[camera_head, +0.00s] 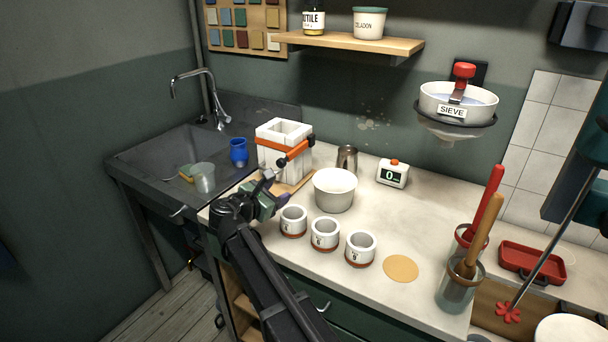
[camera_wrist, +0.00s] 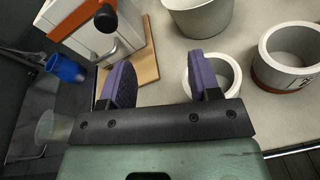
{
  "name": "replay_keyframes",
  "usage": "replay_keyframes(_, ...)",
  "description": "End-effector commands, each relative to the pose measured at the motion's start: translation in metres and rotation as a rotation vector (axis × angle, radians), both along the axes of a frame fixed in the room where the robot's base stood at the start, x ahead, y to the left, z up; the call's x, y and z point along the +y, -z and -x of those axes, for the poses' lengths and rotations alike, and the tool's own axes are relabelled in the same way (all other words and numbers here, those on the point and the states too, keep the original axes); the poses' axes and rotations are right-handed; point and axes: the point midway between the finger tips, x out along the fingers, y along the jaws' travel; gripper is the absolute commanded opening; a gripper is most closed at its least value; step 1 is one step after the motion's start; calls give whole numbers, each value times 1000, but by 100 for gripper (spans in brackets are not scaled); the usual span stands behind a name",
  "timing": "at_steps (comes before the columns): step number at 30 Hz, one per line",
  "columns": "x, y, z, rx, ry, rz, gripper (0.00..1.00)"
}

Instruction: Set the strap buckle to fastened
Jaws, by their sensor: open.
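A white block-shaped plaster mould (camera_head: 270,140) with an orange strap stands on a wooden board (camera_head: 294,186) at the counter's left end, by the sink. The buckle lever (camera_head: 297,150), orange with dark parts, slants across the mould's near right corner; the wrist view shows part of its orange bar (camera_wrist: 78,20) at the top left. I cannot tell how the buckle's catch sits. My gripper (camera_head: 275,187) is just in front of the mould, below the lever. Its purple-padded fingers are apart in the wrist view (camera_wrist: 160,80), with nothing between them.
A white bowl (camera_head: 335,190) stands right of my gripper. Several white cups (camera_head: 325,234) line the counter's front. A blue cup (camera_head: 238,151) and a clear beaker (camera_head: 203,178) are at the sink on the left. A metal cup (camera_head: 347,160) and a timer (camera_head: 392,174) stand behind.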

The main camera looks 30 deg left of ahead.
Motion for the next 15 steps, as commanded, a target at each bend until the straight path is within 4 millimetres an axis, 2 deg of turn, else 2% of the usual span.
replay_keyframes(1,32,-1,5,-78,-61,107,57)
replay_keyframes(3,55,-11,13,-164,-106,225,57)
replay_keyframes(4,59,-14,16,-186,-115,254,57)
replay_keyframes(10,61,-21,13,-206,-118,282,57)
replay_keyframes(15,62,-20,-18,-204,-114,280,57)
